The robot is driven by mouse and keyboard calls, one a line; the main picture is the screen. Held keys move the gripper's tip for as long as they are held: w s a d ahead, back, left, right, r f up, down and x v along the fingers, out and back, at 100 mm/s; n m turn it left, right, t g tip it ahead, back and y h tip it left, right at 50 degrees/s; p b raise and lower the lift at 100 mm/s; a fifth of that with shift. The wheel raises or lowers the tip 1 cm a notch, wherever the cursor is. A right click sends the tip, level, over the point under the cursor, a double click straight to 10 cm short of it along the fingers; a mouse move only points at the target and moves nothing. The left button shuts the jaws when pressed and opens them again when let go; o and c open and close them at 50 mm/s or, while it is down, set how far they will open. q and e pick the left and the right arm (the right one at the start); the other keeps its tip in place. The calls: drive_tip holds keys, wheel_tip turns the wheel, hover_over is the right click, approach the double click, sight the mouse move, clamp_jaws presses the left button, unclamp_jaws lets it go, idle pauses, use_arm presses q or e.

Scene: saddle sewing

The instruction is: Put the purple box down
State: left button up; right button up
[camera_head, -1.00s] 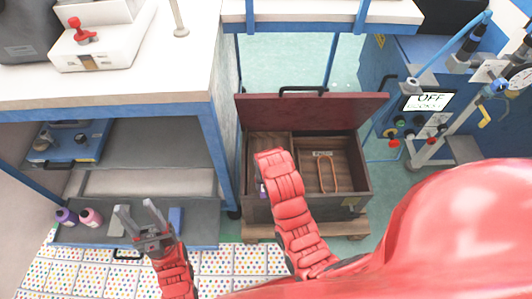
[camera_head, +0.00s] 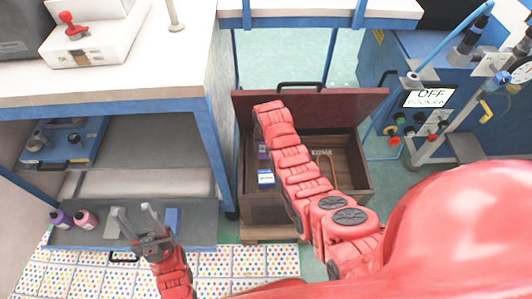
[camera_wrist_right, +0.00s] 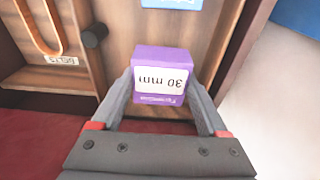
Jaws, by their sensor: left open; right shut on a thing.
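The purple box (camera_wrist_right: 160,72), with a white "30 mm" label, is between the fingers of my right gripper (camera_wrist_right: 163,100) in the right wrist view. That gripper is shut on it, over the wooden chest's left compartment. My left gripper (camera_head: 134,216) is open and empty by the low grey shelf at the left.
A blue and white box (camera_head: 265,178) lies in the chest's left compartment. An orange belt loop (camera_wrist_right: 36,25) is in the other compartment, past a divider with a dark knob (camera_wrist_right: 95,36). Purple and pink bottles (camera_head: 83,219) stand on the low shelf.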

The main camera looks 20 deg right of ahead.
wheel_tip(320, 180, down, 3)
drive_tip(key=shift+f+b, duration=0.15)
drive_tip(key=shift+b, duration=0.25)
drive_tip(key=shift+w+f, duration=0.2)
drive_tip(key=shift+f, duration=0.05)
drive_tip(key=o, duration=1.4)
drive_tip(key=shift+f, duration=0.1)
drive_tip(key=shift+r, duration=0.5)
drive_tip(key=r, duration=0.3)
drive_tip(key=s+r+p, duration=0.1)
drive_tip(key=r, duration=0.7)
drive_tip(key=shift+s+a+r+p, duration=0.1)
drive_tip(key=shift+s+a+p, duration=0.1)
drive_tip(key=shift+s+p, duration=0.2)
